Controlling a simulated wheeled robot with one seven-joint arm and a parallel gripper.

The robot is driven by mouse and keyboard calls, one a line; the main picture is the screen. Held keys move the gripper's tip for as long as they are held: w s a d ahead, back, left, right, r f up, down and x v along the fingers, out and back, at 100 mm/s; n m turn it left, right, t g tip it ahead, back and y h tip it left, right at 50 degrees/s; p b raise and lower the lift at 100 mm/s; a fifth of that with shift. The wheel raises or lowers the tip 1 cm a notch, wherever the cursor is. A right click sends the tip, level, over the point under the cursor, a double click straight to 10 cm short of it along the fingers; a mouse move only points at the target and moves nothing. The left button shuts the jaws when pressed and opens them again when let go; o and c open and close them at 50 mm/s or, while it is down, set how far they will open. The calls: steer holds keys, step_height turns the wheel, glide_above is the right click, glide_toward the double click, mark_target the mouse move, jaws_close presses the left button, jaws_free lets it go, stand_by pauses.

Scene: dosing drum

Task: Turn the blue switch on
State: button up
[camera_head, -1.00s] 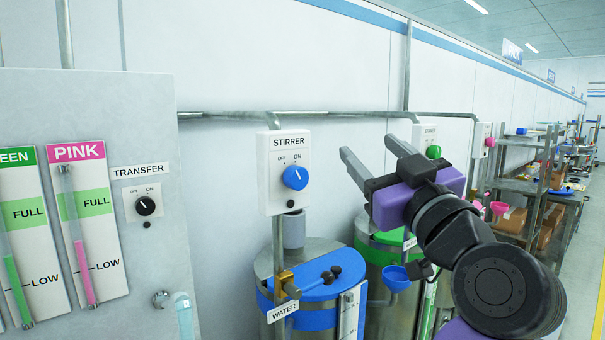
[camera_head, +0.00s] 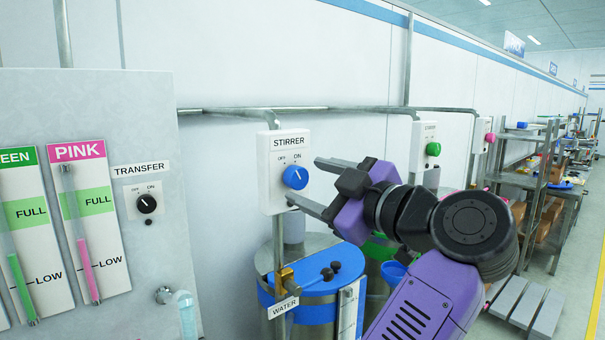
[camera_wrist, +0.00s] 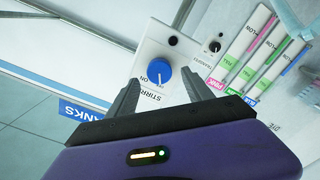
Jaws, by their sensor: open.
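The blue switch (camera_head: 295,177) is a round knob on a white box labelled STIRRER (camera_head: 289,142), with OFF at its upper left and ON at its upper right. Its pale mark seems to lean toward OFF, but it is small. My gripper (camera_head: 304,180) is open, its two fingers reaching toward the box from the right, one above and one below the knob's height. In the wrist view the blue switch (camera_wrist: 161,76) appears between the open fingers (camera_wrist: 160,84). I cannot tell whether either finger touches it.
A grey panel at left has a black TRANSFER knob (camera_head: 147,204) and level gauges (camera_head: 80,222). Below the box stands a blue-banded drum (camera_head: 315,292) with a WATER tag (camera_head: 283,308). A green knob (camera_head: 433,149) and a pink knob (camera_head: 490,138) sit farther right. Shelves (camera_head: 540,170) stand beyond.

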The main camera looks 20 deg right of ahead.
mark_target(300, 179)
steer(key=shift+p+x, duration=0.3)
steer(key=shift+x, duration=1.2)
steer(key=shift+c, duration=0.2)
jaws_close()
steer(key=shift+f, duration=0.1)
